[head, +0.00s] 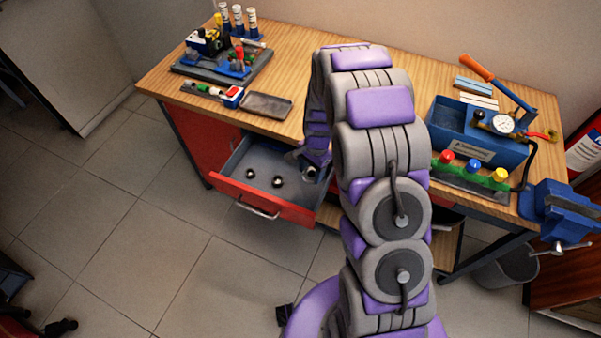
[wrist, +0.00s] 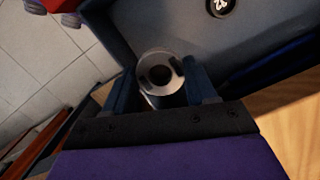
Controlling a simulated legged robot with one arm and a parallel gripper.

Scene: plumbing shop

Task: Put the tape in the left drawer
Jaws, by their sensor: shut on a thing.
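The left drawer (head: 262,204) is pulled open, with a red front and a grey inside. My gripper (head: 308,170) is at its right side, partly hidden by my arm in the head view. In the wrist view my gripper (wrist: 161,88) is shut on a pale round roll with a dark centre, which looks like the tape (wrist: 158,60). The tape also shows small in the head view (head: 311,173), at the drawer's right inner side. I cannot tell whether it touches the drawer floor. The drawer's grey inside (wrist: 265,50) lies beyond it.
Two shiny round pieces (head: 277,181) (head: 250,173) lie in the drawer, with bare floor around them. The wooden bench (head: 290,85) carries a grey tray (head: 266,105), a blue toolbox (head: 470,140) and a blue vise (head: 565,210). A bin (head: 505,268) stands below right.

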